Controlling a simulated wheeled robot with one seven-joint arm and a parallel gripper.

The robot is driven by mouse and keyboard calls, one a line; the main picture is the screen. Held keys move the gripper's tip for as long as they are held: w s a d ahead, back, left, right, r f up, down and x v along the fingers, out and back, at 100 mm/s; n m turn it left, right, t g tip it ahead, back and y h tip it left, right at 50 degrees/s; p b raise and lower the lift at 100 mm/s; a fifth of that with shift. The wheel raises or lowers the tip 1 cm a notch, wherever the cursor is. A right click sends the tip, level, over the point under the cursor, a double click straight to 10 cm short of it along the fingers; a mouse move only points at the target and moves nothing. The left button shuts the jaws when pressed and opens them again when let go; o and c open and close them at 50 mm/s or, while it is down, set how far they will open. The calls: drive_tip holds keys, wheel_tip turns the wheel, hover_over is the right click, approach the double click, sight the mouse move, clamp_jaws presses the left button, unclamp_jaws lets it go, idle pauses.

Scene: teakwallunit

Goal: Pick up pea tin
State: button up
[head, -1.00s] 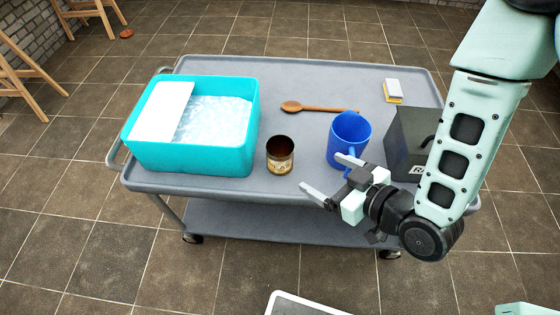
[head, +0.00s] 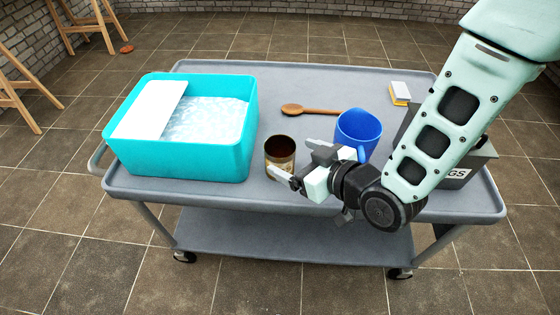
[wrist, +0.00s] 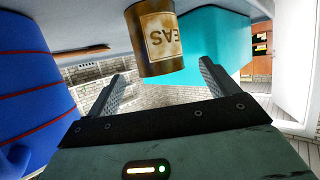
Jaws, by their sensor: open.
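The pea tin (head: 280,152) is a small open-topped, brownish-gold can standing upright near the front edge of the grey cart. In the wrist view the tin (wrist: 158,42) shows a worn label with the letters "EAS", ahead of and between my finger lines. My gripper (head: 295,160) is open and empty, just right of the tin, with one finger at its front side and the other toward its back right. In the wrist view both fingers (wrist: 160,85) are spread apart, and the tin appears beyond the tips. Part of the tin's lower front is hidden by a finger in the head view.
A turquoise tub (head: 180,160) with a white board and clear contents stands left of the tin. A blue mug (head: 358,130) is close to my gripper's right. A wooden spoon (head: 310,111), a sponge (head: 400,92) and a grey box (head: 470,165) are also on the cart (head: 260,75).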

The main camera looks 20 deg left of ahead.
sight(271, 145)
drive_tip(key=shift+r+b+x, duration=0.15)
drive_tip(key=shift+b+x, duration=0.05)
drive_tip(key=shift+x, duration=1.25)
drive_tip(key=shift+r+b+x, duration=0.1)
drive_tip(key=shift+b+x, duration=0.1)
drive_tip(key=shift+x, duration=1.3)
drive_tip(key=c, duration=1.1)
